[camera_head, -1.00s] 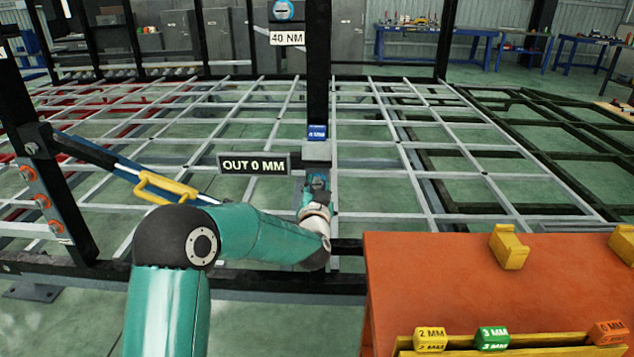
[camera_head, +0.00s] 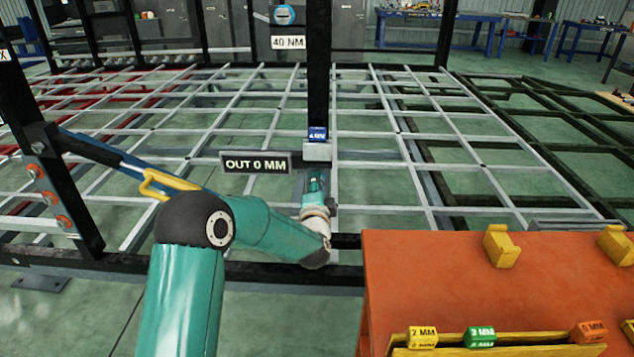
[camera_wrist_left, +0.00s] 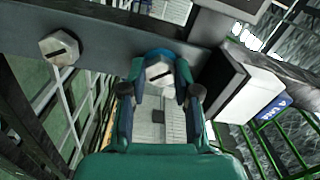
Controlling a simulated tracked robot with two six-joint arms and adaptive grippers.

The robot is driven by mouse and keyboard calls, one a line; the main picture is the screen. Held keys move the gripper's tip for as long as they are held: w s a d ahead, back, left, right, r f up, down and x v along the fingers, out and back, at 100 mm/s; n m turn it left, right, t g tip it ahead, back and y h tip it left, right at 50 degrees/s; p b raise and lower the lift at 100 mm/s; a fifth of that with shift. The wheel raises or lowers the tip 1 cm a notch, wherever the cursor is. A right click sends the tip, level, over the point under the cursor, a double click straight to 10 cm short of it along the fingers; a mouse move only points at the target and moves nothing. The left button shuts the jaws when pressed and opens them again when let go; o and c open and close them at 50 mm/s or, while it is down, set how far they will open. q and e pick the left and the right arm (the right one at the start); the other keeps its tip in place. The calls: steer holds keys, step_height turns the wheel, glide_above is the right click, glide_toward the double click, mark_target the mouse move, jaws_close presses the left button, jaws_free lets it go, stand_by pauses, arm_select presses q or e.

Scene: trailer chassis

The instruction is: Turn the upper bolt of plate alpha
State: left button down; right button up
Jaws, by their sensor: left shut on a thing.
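My left gripper (camera_head: 317,184) is low at the black upright post, just below a grey bracket. In the left wrist view its green fingers (camera_wrist_left: 158,82) are shut around a slotted bolt head (camera_wrist_left: 158,71) on a dark grey plate (camera_wrist_left: 105,38). A second slotted bolt (camera_wrist_left: 60,48) sits on the same plate to the left, clear of the fingers. No name shows on this plate, so I cannot tell which bolt is the upper one. The sign (camera_head: 255,163) beside the post reads OUT 0 MM. My right gripper is not in view.
A blue 4 MM block (camera_head: 317,135) sits on the bracket above my gripper. A 40 NM sign (camera_head: 288,43) is higher up. An orange table (camera_head: 430,275) with yellow blocks and labelled blocks stands at right.

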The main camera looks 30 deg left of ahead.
arm_select(q)
steer(key=shift+d+f+m+p, duration=0.15)
steer(key=shift+f+m+p, duration=0.05)
steer(key=shift+m, duration=0.45)
steer(key=shift+d+f+m+p, duration=0.1)
steer(key=shift+f+m+p, duration=0.1)
steer(key=shift+m, duration=0.45)
steer(key=c, duration=0.9)
jaws_free()
steer(key=shift+o, duration=0.3)
steer(key=shift+r, duration=0.15)
steer(key=shift+r, duration=0.1)
steer(key=v, duration=1.2)
steer(key=shift+a, duration=0.15)
steer(key=shift+s, duration=0.1)
